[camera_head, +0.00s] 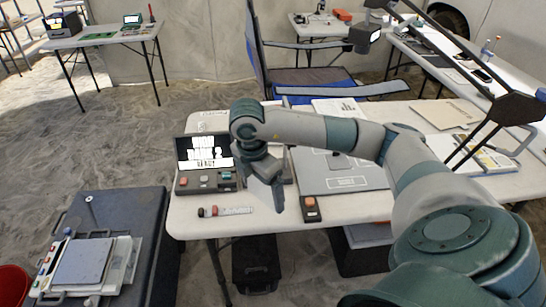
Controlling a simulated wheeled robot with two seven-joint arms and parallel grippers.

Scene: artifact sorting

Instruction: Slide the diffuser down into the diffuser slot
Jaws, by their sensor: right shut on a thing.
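My right gripper (268,180) reaches in from the right over the near part of the white table, fingers pointing down. It is shut on the diffuser, which the fingers mostly hide, so its shape and tilt cannot be told. I cannot pick out the diffuser slot; the hand and forearm cover part of the area beside the device. My left gripper is out of view.
A grey flat panel (345,183) lies right of the gripper, with a small dark box with an orange button (310,208) at its front left. A marker-like tube (226,211) lies near the table's front edge. A dark case (70,222) with a scale-like device (84,262) stands left.

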